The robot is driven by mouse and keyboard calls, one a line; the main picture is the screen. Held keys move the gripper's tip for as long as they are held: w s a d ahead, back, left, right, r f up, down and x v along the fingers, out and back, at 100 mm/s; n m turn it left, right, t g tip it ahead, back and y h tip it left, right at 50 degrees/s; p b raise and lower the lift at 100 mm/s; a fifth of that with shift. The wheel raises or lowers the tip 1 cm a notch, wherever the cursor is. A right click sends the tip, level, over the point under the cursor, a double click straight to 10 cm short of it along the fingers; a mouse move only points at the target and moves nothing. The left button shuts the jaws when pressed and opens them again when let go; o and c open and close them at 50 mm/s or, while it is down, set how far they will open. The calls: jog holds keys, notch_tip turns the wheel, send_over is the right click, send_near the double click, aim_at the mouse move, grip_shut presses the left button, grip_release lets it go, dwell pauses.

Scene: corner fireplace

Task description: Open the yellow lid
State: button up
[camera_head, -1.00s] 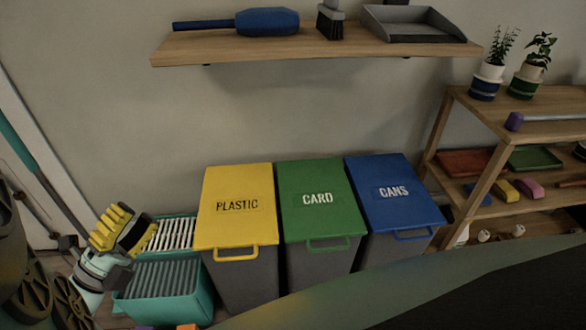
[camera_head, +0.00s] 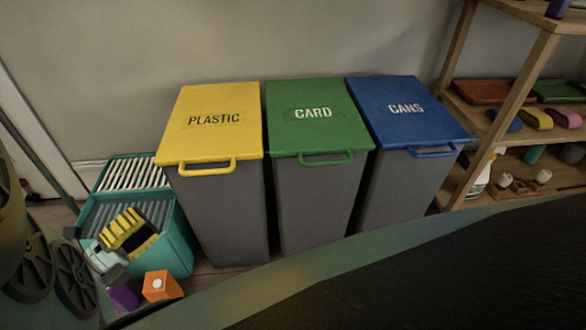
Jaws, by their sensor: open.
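The yellow lid (camera_head: 214,125) lies shut on the left of three grey bins. It is lettered PLASTIC and has a yellow loop handle (camera_head: 207,168) at its front edge. My gripper (camera_head: 128,234), grey and black with yellow ribbed fingers, is at the lower left. It is open and appears empty, below and left of the handle and apart from it. In the picture it covers part of the teal bucket. The exact gap between its fingers is hard to make out.
A green CARD lid (camera_head: 315,121) and a blue CANS lid (camera_head: 405,113) are shut to the right. The teal ribbed bucket (camera_head: 175,235) stands left of the yellow-lidded bin. An orange block (camera_head: 160,285) lies on the floor in front. Wooden shelves (camera_head: 500,145) stand at right.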

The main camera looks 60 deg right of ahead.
aim_at(204, 172)
jog(key=d, duration=0.5)
jog(key=s+d+r, duration=0.1)
jog(key=d, duration=0.4)
jog(key=d+r, duration=0.1)
jog(key=d, duration=0.4)
jog(key=shift+s+d+r, duration=0.15)
jog(key=shift+s+d, duration=0.05)
jog(key=shift+d, duration=0.15)
jog(key=shift+o, duration=0.5)
jog(key=shift+a, duration=0.1)
grip_shut()
